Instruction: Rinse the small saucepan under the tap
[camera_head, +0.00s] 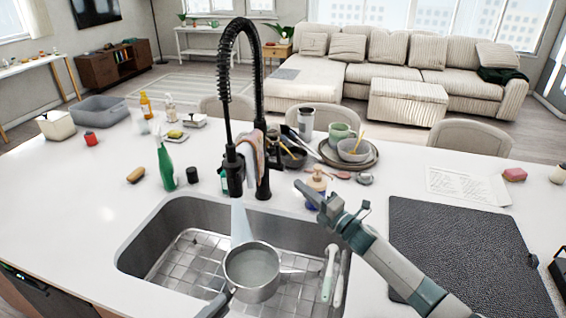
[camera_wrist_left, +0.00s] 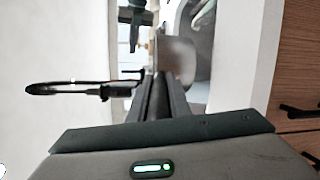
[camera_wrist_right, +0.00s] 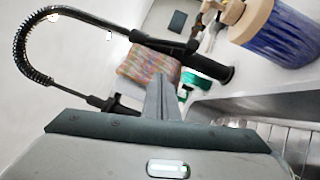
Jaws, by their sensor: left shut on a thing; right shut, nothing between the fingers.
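The small saucepan (camera_head: 252,272) is a metal pan held upright over the sink basin (camera_head: 180,215), with greyish liquid inside. It also shows, blurred, in the left wrist view (camera_wrist_left: 178,58). The black spring tap (camera_head: 234,168) pours a pale stream of water (camera_head: 240,222) down at the pan's back rim. My left gripper (camera_head: 228,292) is at the pan's near-left side, shut on the saucepan; the exact grip is small and partly hidden. My right gripper (camera_head: 308,190) is shut and empty, right of the tap and by the soap dispenser (camera_head: 318,180).
A metal rack (camera_head: 180,262) lines the sink, with a green-and-white brush (camera_head: 328,275) at its right. A green spray bottle (camera_head: 165,168) stands left of the tap. Stacked dishes (camera_head: 350,155) stand behind, and a dark mat (camera_head: 455,250) lies right.

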